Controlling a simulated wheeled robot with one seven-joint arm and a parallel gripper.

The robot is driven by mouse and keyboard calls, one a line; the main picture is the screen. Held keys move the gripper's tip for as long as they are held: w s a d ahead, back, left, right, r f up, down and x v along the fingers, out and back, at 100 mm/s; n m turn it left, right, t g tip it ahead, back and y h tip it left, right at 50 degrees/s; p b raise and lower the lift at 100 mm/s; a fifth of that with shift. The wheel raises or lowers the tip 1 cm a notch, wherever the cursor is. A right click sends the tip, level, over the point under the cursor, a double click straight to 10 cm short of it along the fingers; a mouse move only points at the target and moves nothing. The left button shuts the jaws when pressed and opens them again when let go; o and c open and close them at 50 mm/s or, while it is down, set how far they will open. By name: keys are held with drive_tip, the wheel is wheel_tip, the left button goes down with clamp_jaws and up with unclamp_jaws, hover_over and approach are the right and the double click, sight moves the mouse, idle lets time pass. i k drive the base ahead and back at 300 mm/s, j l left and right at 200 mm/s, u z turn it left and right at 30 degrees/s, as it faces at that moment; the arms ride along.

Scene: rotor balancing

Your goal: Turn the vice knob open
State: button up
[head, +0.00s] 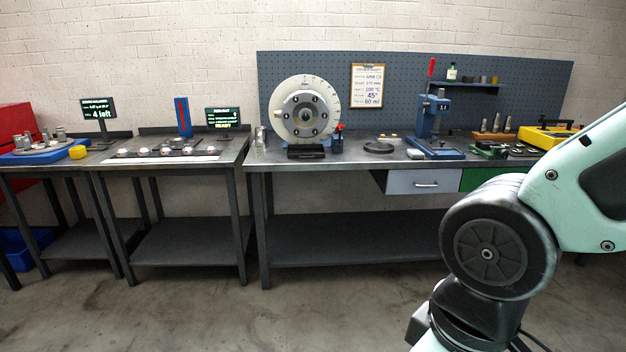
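The vice and its knob are too small to make out surely. A low green and dark device (488,150) on the right part of the long workbench (350,160) may be the vice. No knob can be told apart on it, and I cannot tell whether it is open or closed. My gripper is out of view. Only part of my arm shows at the right, in front of the bench's right end, and it hides some of what is there.
A blue press (432,120) with a red handle stands left of the green device. A round rotor (305,112) with a pale dial stands farther left. A yellow case (546,137) lies at the right. Two smaller tables with screens stand at the left. The floor (250,310) in front is clear.

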sight(503, 154)
drive_tip(key=i, duration=1.65)
drive_tip(key=i+z, duration=0.1)
drive_tip(key=i, duration=0.4)
drive_tip(key=i+j+z, duration=0.15)
drive_tip(key=i, duration=0.4)
drive_tip(key=i+j+z, duration=0.1)
drive_tip(key=i, duration=0.4)
drive_tip(key=z, duration=0.15)
drive_tip(key=i+l+u, duration=0.2)
drive_tip(key=l, duration=1.4)
drive_tip(key=l+u, duration=0.2)
drive_tip(key=l, duration=1.4)
drive_tip(key=i+l+u, duration=0.25)
drive_tip(key=l, duration=1.2)
drive_tip(key=l+u, duration=0.3)
drive_tip(key=l, duration=1.1)
drive_tip(key=i+l, duration=0.1)
drive_tip(key=l, duration=0.6)
drive_tip(key=i+z, duration=0.05)
